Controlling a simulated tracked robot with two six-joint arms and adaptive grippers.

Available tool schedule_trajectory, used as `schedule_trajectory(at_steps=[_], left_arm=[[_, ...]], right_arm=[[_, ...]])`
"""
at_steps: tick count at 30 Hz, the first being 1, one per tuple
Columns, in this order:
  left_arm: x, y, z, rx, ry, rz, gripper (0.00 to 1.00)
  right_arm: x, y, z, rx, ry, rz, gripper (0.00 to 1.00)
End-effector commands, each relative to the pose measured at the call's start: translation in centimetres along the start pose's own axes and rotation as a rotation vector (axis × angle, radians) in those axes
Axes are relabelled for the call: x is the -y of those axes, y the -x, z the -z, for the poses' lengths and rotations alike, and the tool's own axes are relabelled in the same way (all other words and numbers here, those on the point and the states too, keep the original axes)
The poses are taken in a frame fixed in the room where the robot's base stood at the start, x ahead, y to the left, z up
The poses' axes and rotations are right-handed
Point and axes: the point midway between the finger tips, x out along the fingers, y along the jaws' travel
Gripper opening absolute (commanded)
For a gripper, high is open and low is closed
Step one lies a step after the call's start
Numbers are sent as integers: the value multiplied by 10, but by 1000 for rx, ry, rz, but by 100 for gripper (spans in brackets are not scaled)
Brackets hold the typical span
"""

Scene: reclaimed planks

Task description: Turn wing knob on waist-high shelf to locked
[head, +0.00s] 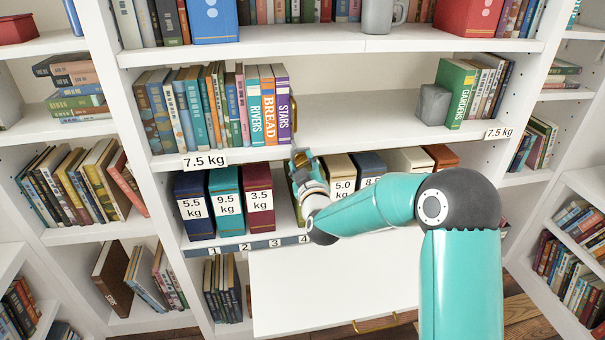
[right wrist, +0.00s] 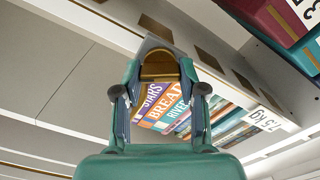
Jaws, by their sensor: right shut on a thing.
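My right gripper (head: 302,160) is at the front edge of the middle shelf (head: 345,122), just below the book marked STARS. In the right wrist view its fingers (right wrist: 160,72) are shut on a small brass-coloured piece (right wrist: 160,66) at the shelf's edge. No lock marking is readable. My left gripper is not in view.
Books stand left of the gripper, ending with STARS (head: 284,103). A grey block (head: 434,104) stands farther right. Boxes with kg labels, such as the 3.5 kg box (head: 259,212), fill the shelf below. A white panel (head: 330,285) juts out beneath my arm.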

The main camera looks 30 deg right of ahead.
Motion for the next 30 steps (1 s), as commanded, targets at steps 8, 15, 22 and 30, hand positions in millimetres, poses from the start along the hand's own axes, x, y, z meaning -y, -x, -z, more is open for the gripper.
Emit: schedule_trajectory(at_steps=[8, 15, 22, 30], left_arm=[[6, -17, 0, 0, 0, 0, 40], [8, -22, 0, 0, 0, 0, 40], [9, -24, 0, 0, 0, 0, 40], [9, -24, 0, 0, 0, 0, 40]], right_arm=[[3, 0, -1, -1, 261, 1, 6], [3, 0, -1, -1, 491, 2, 6], [4, 0, -1, 0, 703, 3, 6], [4, 0, -2, 0, 896, 5, 6]])
